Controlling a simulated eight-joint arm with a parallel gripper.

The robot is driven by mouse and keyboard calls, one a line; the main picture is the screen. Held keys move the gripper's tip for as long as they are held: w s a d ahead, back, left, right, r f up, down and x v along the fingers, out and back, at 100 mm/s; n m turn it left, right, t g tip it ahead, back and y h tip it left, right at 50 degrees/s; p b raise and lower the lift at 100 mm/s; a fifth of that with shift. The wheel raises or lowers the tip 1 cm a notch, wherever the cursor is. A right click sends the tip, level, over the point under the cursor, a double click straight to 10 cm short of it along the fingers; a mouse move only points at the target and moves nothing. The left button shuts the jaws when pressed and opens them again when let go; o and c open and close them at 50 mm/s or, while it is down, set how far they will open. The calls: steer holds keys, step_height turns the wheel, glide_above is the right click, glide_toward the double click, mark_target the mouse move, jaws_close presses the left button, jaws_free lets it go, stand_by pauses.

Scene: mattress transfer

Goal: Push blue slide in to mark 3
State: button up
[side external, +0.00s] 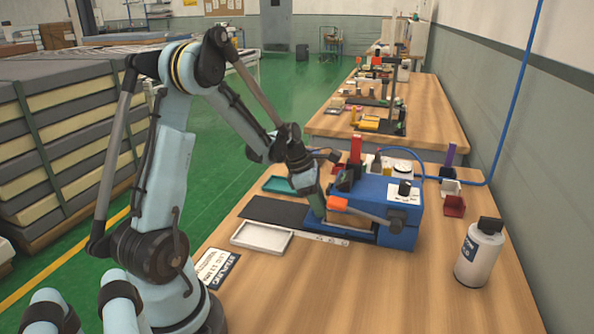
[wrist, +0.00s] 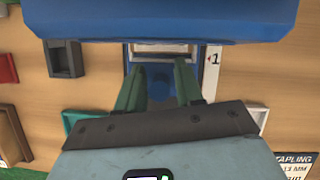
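The blue slide (wrist: 159,84) shows in the wrist view as a blue strip with a round darker knob, in a channel below the blue machine body. My gripper (wrist: 158,72) has two green fingers spread apart, one on each side of the slide. I cannot tell whether either finger touches it. In the side view my gripper (side external: 318,207) is low at the left front of the blue machine (side external: 402,236) and hides the slide.
An orange-tipped lever (side external: 370,213) spans the machine's front. A white tray (side external: 262,237), a black mat (side external: 273,212) and a teal tray (side external: 279,185) lie to the left. A white bottle (side external: 479,255) and a red bin (side external: 454,206) stand right.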

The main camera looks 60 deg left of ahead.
steer(key=shift+o, duration=0.7)
steer(key=shift+s, duration=0.1)
steer(key=shift+a, duration=0.1)
steer(key=shift+r, duration=0.15)
steer(key=v, duration=1.1)
steer(key=shift+s+r, duration=0.15)
steer(key=shift+r, duration=0.25)
steer(key=s+d+m+t+y, duration=0.1)
steer(key=s+d+m, duration=0.1)
steer(key=d+m, duration=0.8)
steer(key=s+d+m+t+y, duration=0.1)
steer(key=s+d+m+t, duration=0.1)
steer(key=d+m, duration=0.9)
steer(key=s+m, duration=0.1)
steer(key=m, duration=0.7)
steer(key=shift+y, duration=0.3)
